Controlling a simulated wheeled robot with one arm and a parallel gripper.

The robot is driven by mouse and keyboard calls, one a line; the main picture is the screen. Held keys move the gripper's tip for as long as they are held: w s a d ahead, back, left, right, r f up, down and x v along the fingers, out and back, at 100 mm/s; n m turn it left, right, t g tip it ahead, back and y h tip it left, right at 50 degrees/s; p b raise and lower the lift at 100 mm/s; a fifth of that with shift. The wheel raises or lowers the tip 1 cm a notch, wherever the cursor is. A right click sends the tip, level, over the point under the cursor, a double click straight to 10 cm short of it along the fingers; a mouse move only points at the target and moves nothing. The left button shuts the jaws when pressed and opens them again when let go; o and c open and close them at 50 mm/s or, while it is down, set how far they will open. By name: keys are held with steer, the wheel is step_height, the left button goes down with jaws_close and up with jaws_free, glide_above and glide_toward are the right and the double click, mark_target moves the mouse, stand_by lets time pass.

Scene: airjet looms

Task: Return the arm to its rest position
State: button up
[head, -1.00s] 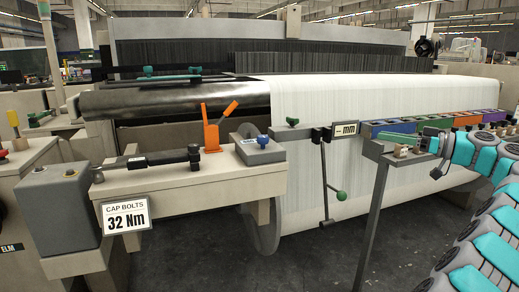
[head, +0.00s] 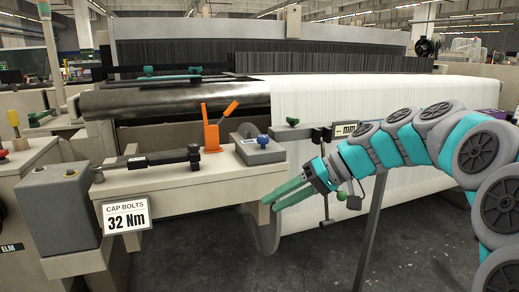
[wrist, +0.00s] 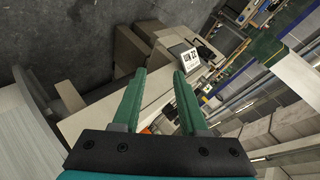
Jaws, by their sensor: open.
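My gripper (head: 272,204) is at the end of my teal and grey arm, which arches in from the right side of the head view. Its green fingers point left, in front of the loom's white fabric roll and beside the right end of the beige ledge. In the wrist view my gripper (wrist: 163,80) shows two green fingers spread apart with nothing between them. Past the fingertips, the beige ledge (wrist: 98,112) and the "32 Nm" sign (wrist: 190,59) show tilted.
The loom's white fabric roll (head: 300,110) fills the back. The beige ledge (head: 180,192) carries an orange lever (head: 211,133) and a grey box with a blue knob (head: 260,151). A dark post (head: 372,230) stands beneath my arm. Dark floor (head: 200,265) is open in front.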

steer(key=s+f+m+g+h, duration=0.1)
steer(key=s+f+h, duration=0.1)
steer(key=s+f, duration=0.45)
steer(key=s+f+m+g+h, duration=0.1)
steer(key=s+f+h, duration=0.25)
steer(key=s, duration=0.55)
steer(key=s+d+f+m+h, duration=0.1)
steer(key=s+d+f+h, duration=0.1)
steer(key=s+d+f, duration=0.3)
steer(key=s+d+f+m+h, duration=0.2)
steer(key=s+d+f, duration=0.3)
steer(key=s, duration=0.6)
steer(key=shift+d+f+g+h, duration=0.3)
steer(key=shift+d+h, duration=0.1)
steer(key=shift+h, duration=0.35)
steer(key=shift+s, duration=0.1)
steer(key=shift+c, duration=0.2)
